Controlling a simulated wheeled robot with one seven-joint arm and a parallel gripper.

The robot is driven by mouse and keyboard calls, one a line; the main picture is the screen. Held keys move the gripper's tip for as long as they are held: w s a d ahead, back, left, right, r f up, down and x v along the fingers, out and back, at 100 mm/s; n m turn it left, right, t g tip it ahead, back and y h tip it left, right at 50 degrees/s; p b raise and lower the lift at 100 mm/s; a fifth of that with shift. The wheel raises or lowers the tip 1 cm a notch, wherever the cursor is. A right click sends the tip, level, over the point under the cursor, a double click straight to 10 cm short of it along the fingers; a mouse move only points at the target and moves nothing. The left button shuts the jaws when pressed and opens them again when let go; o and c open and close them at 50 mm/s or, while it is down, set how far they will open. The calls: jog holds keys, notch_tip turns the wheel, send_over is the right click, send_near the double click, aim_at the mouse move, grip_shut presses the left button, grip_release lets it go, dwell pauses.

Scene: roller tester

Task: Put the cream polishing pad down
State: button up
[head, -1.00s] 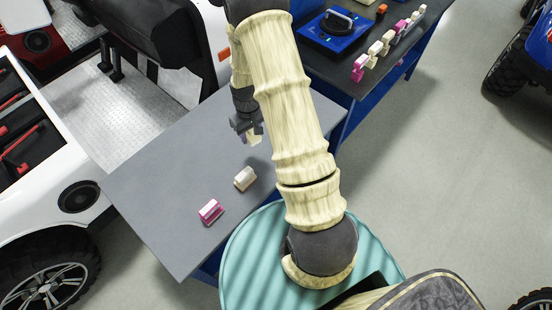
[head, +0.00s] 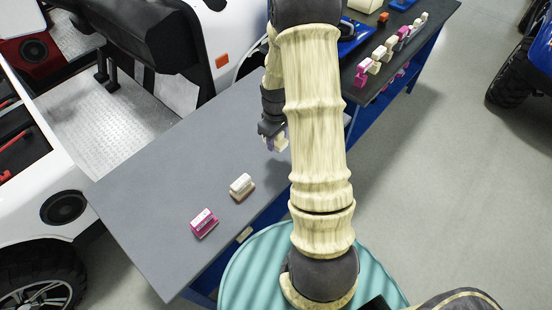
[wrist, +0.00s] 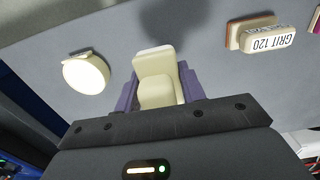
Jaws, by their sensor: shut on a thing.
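My gripper (head: 273,143) is shut on the cream polishing pad (wrist: 158,78), which sits between its two purple-grey fingers in the wrist view. In the head view the held pad (head: 283,144) is a small pale shape at the fingertips, over the grey tabletop (head: 165,195) near its right edge. I cannot tell how far it is above the surface. My arm hides part of the table there.
A white-topped block (head: 241,184) marked GRIT 120 (wrist: 262,37) and a pink block (head: 204,223) stand on the near tabletop. A round cream thing (wrist: 86,73) lies left of the pad. Several pink and cream pieces (head: 376,57) line the dark bench behind. The left tabletop is bare.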

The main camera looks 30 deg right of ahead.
send_over(276, 161)
notch_tip(276, 161, down, 5)
jog(key=shift+s+r, duration=0.1)
jog(key=shift+f, duration=2.15)
jog(key=shift+f, duration=0.1)
jog(key=o, duration=1.3)
notch_tip(276, 161, up, 12)
jog(key=shift+r, duration=0.15)
